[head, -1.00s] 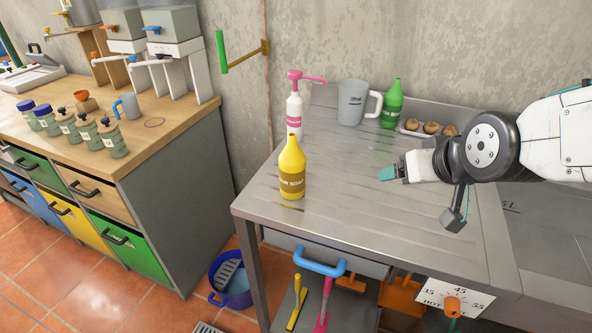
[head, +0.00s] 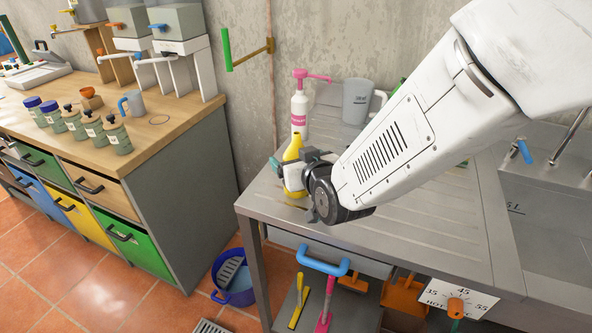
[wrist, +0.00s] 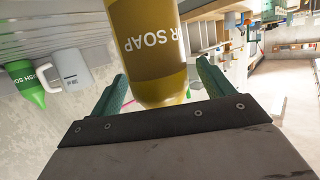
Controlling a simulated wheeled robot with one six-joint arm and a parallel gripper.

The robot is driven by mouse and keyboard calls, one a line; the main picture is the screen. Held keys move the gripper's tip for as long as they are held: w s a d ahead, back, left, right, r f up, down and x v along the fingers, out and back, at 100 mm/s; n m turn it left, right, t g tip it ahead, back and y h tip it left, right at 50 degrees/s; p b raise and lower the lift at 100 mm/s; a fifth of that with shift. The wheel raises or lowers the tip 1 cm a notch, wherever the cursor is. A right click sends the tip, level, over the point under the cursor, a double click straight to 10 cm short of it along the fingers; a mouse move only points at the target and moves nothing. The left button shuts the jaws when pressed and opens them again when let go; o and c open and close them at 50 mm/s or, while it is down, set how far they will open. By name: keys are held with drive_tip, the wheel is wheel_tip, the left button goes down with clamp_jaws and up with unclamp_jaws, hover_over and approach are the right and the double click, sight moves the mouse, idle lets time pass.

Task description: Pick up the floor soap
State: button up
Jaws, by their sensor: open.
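The floor soap is a yellow bottle (head: 292,150) with a brown label. It stands upright near the left edge of the steel counter (head: 262,196). My gripper (head: 291,165) is at the bottle, with my arm reaching in from the right. In the wrist view the bottle (wrist: 150,45) is between the two teal fingers of my gripper (wrist: 160,78), and "R SOAP" shows upside down on the label. The fingers are apart, with a gap visible beside the bottle on the left; contact on the right is hard to tell. The arm hides part of the bottle in the head view.
A white pump bottle (head: 299,108) with a pink top stands just behind the floor soap. A grey jug (head: 356,100) is farther back. A green soap bottle (wrist: 24,80) shows beside the jug in the wrist view. A wooden bench (head: 160,130) with jars stands left.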

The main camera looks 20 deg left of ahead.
drive_tip(key=shift+x, duration=1)
drive_tip(key=shift+c, duration=0.3)
drive_tip(key=c, duration=1.2)
drive_tip(key=shift+r, duration=0.1)
